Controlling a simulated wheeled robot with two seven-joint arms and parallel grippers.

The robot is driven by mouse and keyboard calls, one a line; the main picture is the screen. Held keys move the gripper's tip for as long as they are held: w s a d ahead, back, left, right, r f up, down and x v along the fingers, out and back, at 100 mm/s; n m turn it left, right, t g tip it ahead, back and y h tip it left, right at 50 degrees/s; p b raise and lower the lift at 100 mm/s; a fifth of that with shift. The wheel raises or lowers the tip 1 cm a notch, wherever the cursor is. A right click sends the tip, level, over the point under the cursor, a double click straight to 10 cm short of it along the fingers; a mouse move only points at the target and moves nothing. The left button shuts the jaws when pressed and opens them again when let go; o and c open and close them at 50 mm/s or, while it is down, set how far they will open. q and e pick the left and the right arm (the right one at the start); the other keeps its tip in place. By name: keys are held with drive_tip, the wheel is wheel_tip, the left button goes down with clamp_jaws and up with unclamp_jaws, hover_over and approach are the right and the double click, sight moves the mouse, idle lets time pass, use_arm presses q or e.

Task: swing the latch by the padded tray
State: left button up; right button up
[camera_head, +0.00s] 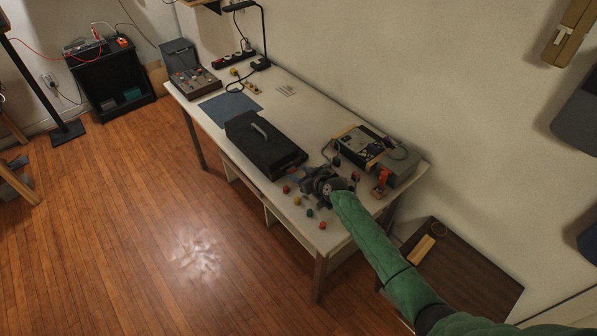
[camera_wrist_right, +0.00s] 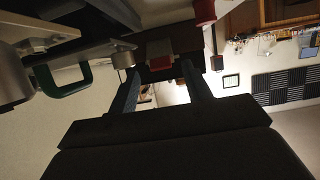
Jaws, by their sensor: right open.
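My right gripper (camera_head: 318,184) is over the front right part of the white table (camera_head: 285,92), its arm coming in from the lower right. In the right wrist view the two fingers of my right gripper (camera_wrist_right: 160,72) stand apart with nothing held between them. Beyond the fingertips is a small red and pale block (camera_wrist_right: 160,50), with a silver cylinder (camera_wrist_right: 122,56) to its left. I cannot make out which part is the latch or which thing is the padded tray. The gripper hides part of the tabletop. My left gripper is not in view.
A black case (camera_head: 258,138) with a grey handle lies left of the gripper. A device box (camera_head: 350,144) with red and orange parts stands behind it. Several small coloured knobs (camera_head: 310,212) sit along the front edge. A blue mat (camera_head: 230,108) lies farther left.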

drive_tip(key=shift+x, duration=0.8)
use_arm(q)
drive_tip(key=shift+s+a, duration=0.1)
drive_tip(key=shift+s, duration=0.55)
use_arm(e)
drive_tip(key=shift+s, duration=0.1)
drive_tip(key=c, duration=1)
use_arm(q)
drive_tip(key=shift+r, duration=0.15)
use_arm(e)
drive_tip(key=shift+r, duration=0.1)
